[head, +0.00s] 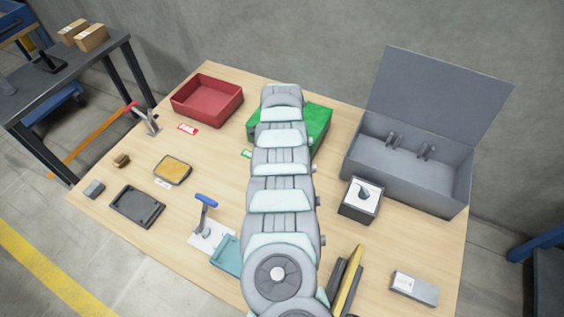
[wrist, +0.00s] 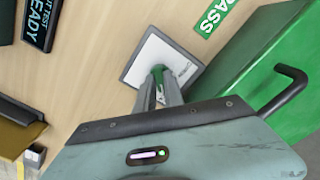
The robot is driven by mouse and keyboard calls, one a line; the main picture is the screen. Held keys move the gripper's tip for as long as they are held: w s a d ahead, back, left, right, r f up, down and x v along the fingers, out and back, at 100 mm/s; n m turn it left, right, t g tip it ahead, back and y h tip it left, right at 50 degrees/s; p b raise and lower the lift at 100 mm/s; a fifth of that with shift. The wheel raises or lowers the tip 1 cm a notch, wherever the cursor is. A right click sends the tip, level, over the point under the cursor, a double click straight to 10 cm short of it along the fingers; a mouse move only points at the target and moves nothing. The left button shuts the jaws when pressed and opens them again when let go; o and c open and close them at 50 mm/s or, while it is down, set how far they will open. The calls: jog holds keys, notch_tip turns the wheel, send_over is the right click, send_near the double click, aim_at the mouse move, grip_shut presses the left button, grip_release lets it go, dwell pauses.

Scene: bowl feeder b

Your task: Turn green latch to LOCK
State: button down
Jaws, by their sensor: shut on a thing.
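The green latch (wrist: 158,73) shows in the wrist view as a small green piece standing on a square, pale plate (wrist: 140,68) with a dark border. My gripper (wrist: 166,86) is shut on the latch from above, and its fingers hide most of it. Small print on the plate beside the fingers is too small to read, so I cannot tell which way the latch points. In the head view my arm covers the middle of the table, and the latch and gripper are hidden behind it.
A green bin (head: 318,122) stands close to the right of the plate in the wrist view (wrist: 236,78). A red bin (head: 207,98), a blue-handled lever (head: 206,201), a black box (head: 360,205) and a grey lidded box (head: 405,175) surround my arm. The table's left front is partly clear.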

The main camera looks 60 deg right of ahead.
jog(key=shift+m, duration=0.4)
jog(key=c, duration=1.4)
grip_release()
jog(key=shift+c, duration=0.2)
notch_tip(320, 180, up, 11)
jog(key=p, duration=0.3)
jog(key=shift+f, duration=0.1)
